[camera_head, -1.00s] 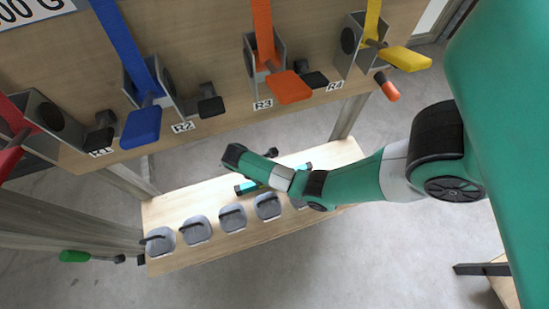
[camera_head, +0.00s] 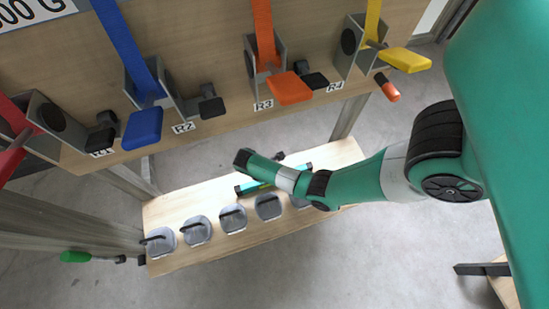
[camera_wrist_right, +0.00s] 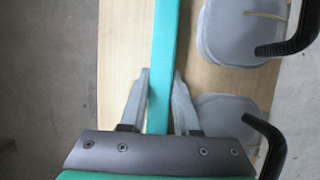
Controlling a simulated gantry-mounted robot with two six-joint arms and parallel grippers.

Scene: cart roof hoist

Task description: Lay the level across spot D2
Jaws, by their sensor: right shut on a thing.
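The level is a long teal bar with dark ends (camera_head: 243,189). It is at the lower wooden bench in the head view, partly hidden under my right wrist. In the right wrist view the level (camera_wrist_right: 164,35) runs up the picture between the two grey fingers of my right gripper (camera_wrist_right: 161,78), which is shut on it. Wood shows behind it; I cannot tell whether it touches the bench. In the head view the right gripper's fingers are hidden below the wrist. My left gripper is not in view. No D2 label is readable.
Several grey weights with black handles stand along the bench (camera_head: 165,264), close beside the level in the wrist view. Above is a wooden panel with blue (camera_head: 143,127), orange (camera_head: 289,88) and yellow (camera_head: 404,60) levers. A green-handled tool (camera_head: 75,256) is at left.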

